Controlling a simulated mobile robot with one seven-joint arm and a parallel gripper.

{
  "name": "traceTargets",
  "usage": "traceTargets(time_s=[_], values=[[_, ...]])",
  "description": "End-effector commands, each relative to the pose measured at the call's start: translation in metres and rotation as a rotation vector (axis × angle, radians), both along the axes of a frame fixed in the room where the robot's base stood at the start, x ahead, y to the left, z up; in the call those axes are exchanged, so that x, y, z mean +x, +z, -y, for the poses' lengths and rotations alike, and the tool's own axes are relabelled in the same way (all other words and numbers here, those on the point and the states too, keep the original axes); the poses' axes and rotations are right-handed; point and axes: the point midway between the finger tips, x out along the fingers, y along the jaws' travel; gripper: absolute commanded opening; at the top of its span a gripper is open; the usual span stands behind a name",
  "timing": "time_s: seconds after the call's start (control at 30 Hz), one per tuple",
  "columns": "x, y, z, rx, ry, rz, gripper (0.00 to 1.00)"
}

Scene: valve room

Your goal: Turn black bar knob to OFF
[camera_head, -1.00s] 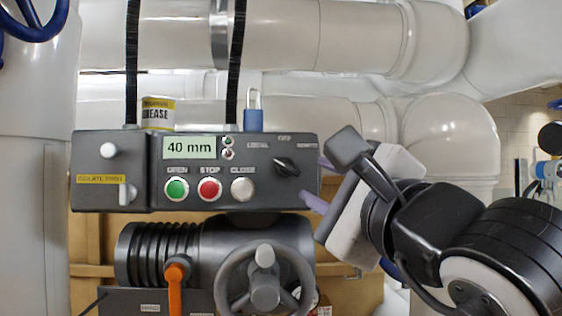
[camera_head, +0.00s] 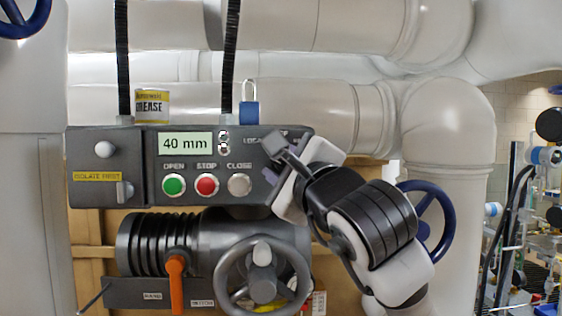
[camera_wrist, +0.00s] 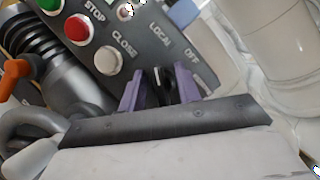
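The black bar knob (camera_wrist: 163,88) shows in the wrist view on the dark control box (camera_head: 85,150). Its white mark seems to point toward the LOCAL label, not OFF (camera_wrist: 192,54). My gripper (camera_wrist: 162,83) has its two purple fingers on either side of the knob, open, with gaps seeming to show beside it. Contact cannot be made out. In the head view my gripper and wrist cover the knob and part of the labels.
Left of the knob are the green OPEN (camera_head: 173,184), red STOP (camera_head: 206,184) and grey CLOSE (camera_head: 239,185) buttons. A blue padlock (camera_head: 248,114) stands above the box. A handwheel (camera_head: 263,282) and orange lever (camera_head: 175,282) are below. Pipes run behind.

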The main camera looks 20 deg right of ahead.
Motion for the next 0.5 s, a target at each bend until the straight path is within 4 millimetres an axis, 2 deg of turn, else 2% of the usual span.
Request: traceTargets(time_s=[0.03,0.2,0.5], values=[[-0.0001,0.0000,0.0000,0.000,0.000,0.000,0.28],[-0.0002,0.0001,0.0000,0.000,0.000,0.000,0.06],[-0.0002,-0.0025,0.0000,0.033,0.000,0.010,0.05]])
